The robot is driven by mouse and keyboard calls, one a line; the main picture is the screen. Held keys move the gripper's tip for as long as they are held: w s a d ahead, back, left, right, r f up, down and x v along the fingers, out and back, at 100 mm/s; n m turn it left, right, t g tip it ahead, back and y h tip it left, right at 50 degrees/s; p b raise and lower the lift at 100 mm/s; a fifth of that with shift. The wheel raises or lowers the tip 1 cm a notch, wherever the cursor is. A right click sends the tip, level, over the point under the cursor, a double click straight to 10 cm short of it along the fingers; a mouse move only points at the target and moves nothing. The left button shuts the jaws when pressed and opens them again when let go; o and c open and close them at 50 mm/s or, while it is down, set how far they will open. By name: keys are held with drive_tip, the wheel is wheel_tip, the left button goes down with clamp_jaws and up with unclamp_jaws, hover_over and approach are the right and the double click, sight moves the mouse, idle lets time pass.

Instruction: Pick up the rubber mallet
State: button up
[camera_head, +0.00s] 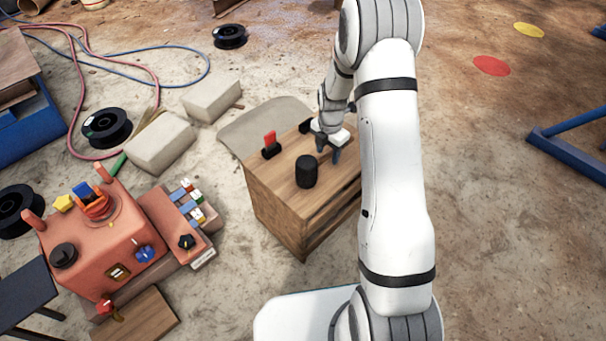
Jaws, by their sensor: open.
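A wooden box-like stand (280,205) is in the middle of the head view. On its top stands a short black cylinder (306,172) and, to its left, a small upright red piece on a black base (270,146). The red piece on its black base could be the rubber mallet standing on its head, but I cannot tell for sure. My gripper (329,154) is open, with its dark fingers pointing down over the stand's top, right of and behind the black cylinder. It appears empty. My arm hides the right part of the stand.
An orange machine (95,240) with knobs and a panel of coloured switches (188,205) stands at the left. Pale blocks (160,143), black spools (107,127) and hoses (150,85) lie behind. A blue frame (570,140) is at the right; the floor before it is clear.

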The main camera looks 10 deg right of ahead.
sight(325, 155)
drive_tip(key=f, duration=0.1)
drive_tip(key=f+b, duration=0.1)
drive_tip(key=f, duration=0.1)
drive_tip(key=f+b, duration=0.1)
drive_tip(key=shift+s+a+f, duration=0.1)
drive_tip(key=shift+a+f, duration=0.25)
drive_tip(key=shift+c, duration=0.3)
clamp_jaws()
